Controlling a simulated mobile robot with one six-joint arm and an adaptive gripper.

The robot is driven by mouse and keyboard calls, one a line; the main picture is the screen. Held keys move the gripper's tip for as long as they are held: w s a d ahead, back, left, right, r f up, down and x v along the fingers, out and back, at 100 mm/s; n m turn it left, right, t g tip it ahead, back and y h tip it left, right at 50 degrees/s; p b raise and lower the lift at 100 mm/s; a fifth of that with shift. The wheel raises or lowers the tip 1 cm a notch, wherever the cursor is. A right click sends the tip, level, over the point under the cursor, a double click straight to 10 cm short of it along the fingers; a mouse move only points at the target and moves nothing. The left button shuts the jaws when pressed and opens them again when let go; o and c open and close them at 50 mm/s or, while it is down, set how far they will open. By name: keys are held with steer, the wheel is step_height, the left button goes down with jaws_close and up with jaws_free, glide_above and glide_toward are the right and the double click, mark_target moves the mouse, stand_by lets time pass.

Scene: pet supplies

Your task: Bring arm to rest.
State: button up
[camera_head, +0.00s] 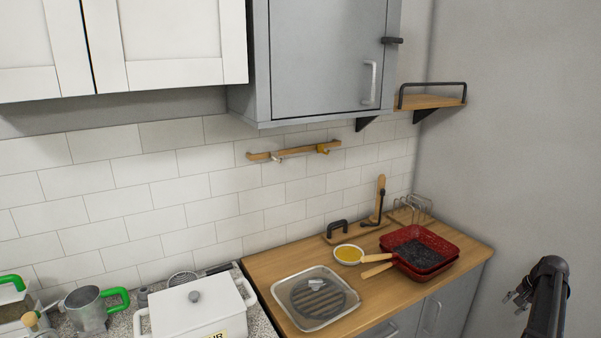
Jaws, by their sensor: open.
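My gripper (517,300) is at the lower right, at the end of my dark arm. It points left and is open and empty. It is right of the wooden counter and looks apart from everything there. Its fingers are small in view, and most of the arm is cut off by the bottom edge.
A grey cabinet (325,55) hangs above. A plain wall is right.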

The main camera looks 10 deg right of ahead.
steer(key=w+a+n+g, duration=0.1)
steer(key=w+a+n, duration=0.15)
steer(key=a, duration=1.25)
steer(key=w+a+n+g, duration=0.1)
steer(key=a+n, duration=0.2)
steer(key=a, duration=1.2)
steer(key=s+a+n, duration=0.3)
steer(key=s+a, duration=0.2)
steer(key=a, duration=0.8)
steer(key=s+a+n+g+h, duration=0.1)
steer(key=s+a+n, duration=0.3)
steer(key=a, duration=1)
steer(key=shift+s+a+f+h, duration=0.15)
steer(key=shift+s+f+h, duration=0.15)
steer(key=shift+s+f, duration=0.25)
